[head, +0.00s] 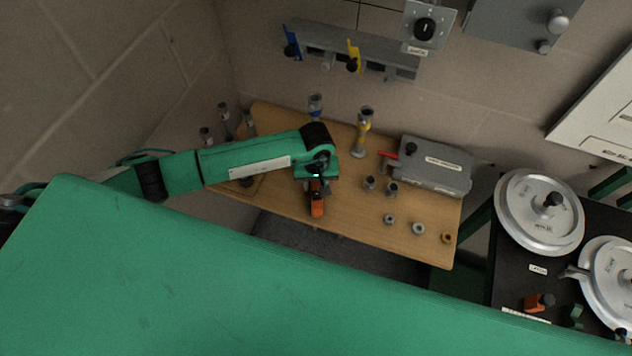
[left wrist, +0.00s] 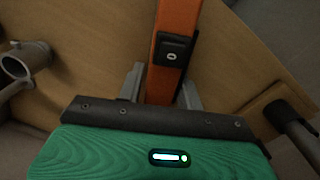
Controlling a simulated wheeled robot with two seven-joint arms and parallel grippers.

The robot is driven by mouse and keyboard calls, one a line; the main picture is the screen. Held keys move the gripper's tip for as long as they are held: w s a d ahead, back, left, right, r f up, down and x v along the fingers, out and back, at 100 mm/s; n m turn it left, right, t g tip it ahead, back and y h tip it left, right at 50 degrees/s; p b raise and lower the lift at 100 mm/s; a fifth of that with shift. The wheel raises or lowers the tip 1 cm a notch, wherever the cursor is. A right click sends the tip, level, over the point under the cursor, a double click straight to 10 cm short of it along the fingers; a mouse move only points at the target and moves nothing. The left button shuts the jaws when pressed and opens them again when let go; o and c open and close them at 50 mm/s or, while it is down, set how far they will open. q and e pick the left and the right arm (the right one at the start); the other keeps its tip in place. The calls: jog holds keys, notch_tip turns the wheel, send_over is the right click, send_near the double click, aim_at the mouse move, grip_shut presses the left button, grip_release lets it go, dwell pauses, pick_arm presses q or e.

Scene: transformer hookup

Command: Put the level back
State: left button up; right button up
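The orange level (head: 317,204) with a black block on it is at my left gripper (head: 316,182), over the front part of the wooden table. In the left wrist view the level (left wrist: 177,18) runs up between the two grey fingers of the left gripper (left wrist: 163,90). The fingers sit close against both its sides, so the gripper looks shut on it. I cannot tell whether the level touches the table. My right gripper is not in view.
The wooden table (head: 290,205) also bears a grey box (head: 435,167), a standing grey-yellow post (head: 362,135) and several small rings and cups. A wall rack (head: 350,50) hangs behind. A dark bench (head: 515,285) with silver discs (head: 540,212) and an orange piece (head: 538,302) stands right.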

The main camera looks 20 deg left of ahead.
pick_arm(q)
jog(key=shift+o, duration=0.9)
jog(key=shift+w, duration=0.1)
jog(key=shift+r, duration=0.2)
notch_tip(320, 180, up, 11)
jog(key=p, duration=0.5)
jog(key=shift+f, duration=0.1)
jog(key=shift+r, duration=0.6)
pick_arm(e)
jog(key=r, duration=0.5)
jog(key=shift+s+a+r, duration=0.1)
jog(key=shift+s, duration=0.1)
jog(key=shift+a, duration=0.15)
